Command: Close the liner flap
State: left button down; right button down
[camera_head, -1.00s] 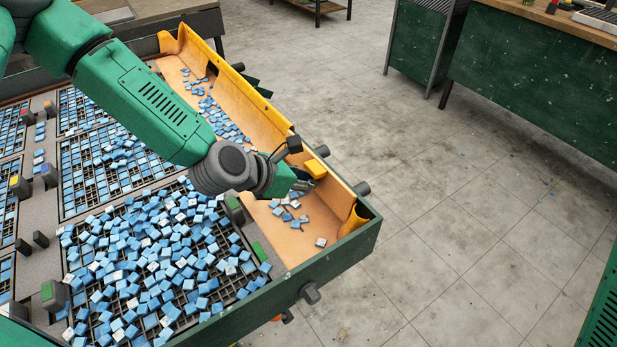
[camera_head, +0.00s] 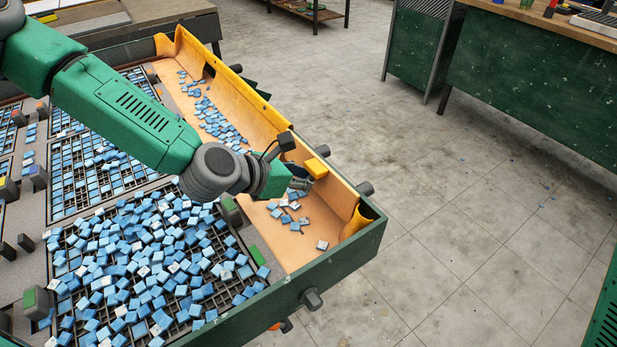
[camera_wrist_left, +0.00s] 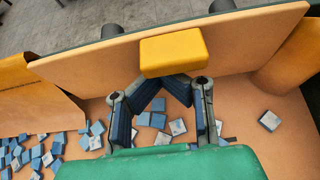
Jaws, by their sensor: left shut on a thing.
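The liner flap (camera_wrist_left: 245,42) is a tan panel standing along the outer side of the tray's tan-lined trough. In the head view the flap (camera_head: 338,188) leans near the trough's right end. A yellow block (camera_wrist_left: 172,52) sits on the flap's inner face; it also shows in the head view (camera_head: 317,168). My left gripper (camera_wrist_left: 163,80) is shut on the yellow block's lower edge; its dark fingers converge there. In the head view the left gripper (camera_head: 302,184) is partly hidden by its own wrist. My right gripper is not in view.
Loose blue tiles (camera_head: 222,122) lie on the trough liner (camera_head: 170,73), some below the gripper. A blue tile heap (camera_head: 150,265) covers the near grid. Yellow liner folds (camera_head: 358,222) stand at the trough end. Open floor (camera_head: 450,230) lies to the right, with a green bench beyond.

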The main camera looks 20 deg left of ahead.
aim_at(312, 167)
pick_arm(q)
jog(key=v, duration=0.6)
jog(key=shift+s+a, duration=0.15)
jog(key=shift+s, duration=0.15)
jog(key=c, duration=1.7)
grip_release()
jog(key=shift+s+a+r, duration=0.1)
jog(key=shift+s+a, duration=0.1)
jog(key=shift+s, duration=0.05)
jog(key=shift+c, duration=0.2)
jog(key=o, duration=0.8)
jog(key=s+r+p, duration=0.1)
jog(key=s+a+r+p, duration=0.1)
jog(key=p, duration=0.1)
jog(key=shift+a+r+t, duration=0.2)
jog(key=shift+a+t, duration=0.1)
jog(key=s+a+r+h+p, duration=0.1)
jog(key=s+r+p, duration=0.2)
jog(key=s+p, duration=0.1)
jog(key=shift+t, duration=0.4)
jog(key=b+x, duration=1.2)
jog(key=x, duration=0.1)
jog(key=shift+w+d, duration=0.1)
jog(key=shift+w, duration=0.25)
